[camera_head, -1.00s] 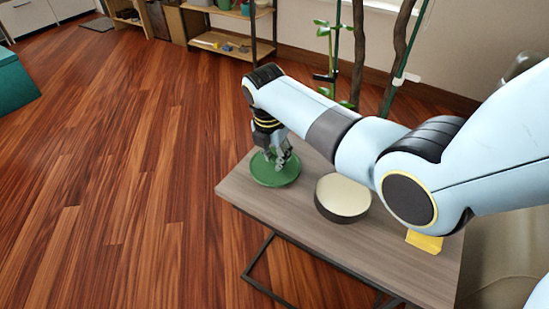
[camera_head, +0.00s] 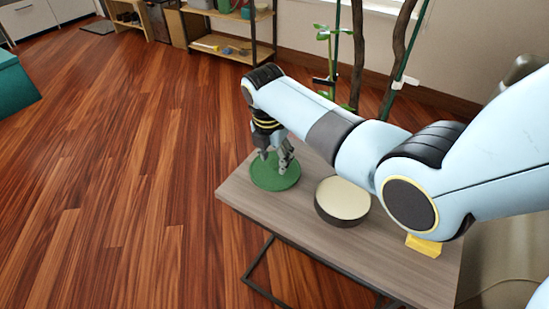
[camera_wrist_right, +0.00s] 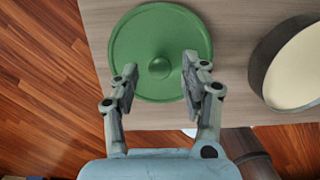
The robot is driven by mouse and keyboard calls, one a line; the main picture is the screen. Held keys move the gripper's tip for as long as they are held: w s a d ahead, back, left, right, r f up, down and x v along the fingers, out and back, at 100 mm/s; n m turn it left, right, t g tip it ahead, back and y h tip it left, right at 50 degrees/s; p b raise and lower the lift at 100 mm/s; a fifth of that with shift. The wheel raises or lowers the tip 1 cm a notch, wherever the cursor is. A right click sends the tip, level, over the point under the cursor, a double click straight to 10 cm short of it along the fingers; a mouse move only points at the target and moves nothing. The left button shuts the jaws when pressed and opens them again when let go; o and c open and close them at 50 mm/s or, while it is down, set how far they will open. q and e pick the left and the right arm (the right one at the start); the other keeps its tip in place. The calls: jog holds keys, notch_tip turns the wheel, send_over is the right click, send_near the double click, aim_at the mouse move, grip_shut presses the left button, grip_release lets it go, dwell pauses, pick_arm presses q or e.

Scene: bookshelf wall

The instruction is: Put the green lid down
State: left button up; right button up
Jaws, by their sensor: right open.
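The green lid (camera_head: 275,176) is a flat disc with a round central knob, lying at the left end of the small wooden table (camera_head: 394,262). It also shows in the right wrist view (camera_wrist_right: 160,32), with the knob in plain sight. My right gripper (camera_head: 275,160) is just over the lid, pointing down. In the right wrist view its two fingers (camera_wrist_right: 160,84) are spread apart with nothing between them, near the knob. My left gripper is not in view.
A round dark container with a cream top (camera_head: 343,199) stands right of the lid. A yellow block (camera_head: 424,245) lies at the table's right, partly under my arm. A plant with stems (camera_head: 357,50) stands behind the table. Wooden floor lies open to the left.

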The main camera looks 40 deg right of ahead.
aim_at(270, 174)
notch_tip(270, 174, up, 11)
jog(key=a+p, duration=0.1)
jog(key=p, duration=0.1)
jog(key=shift+s+a+p, duration=0.3)
jog(key=shift+f, duration=0.15)
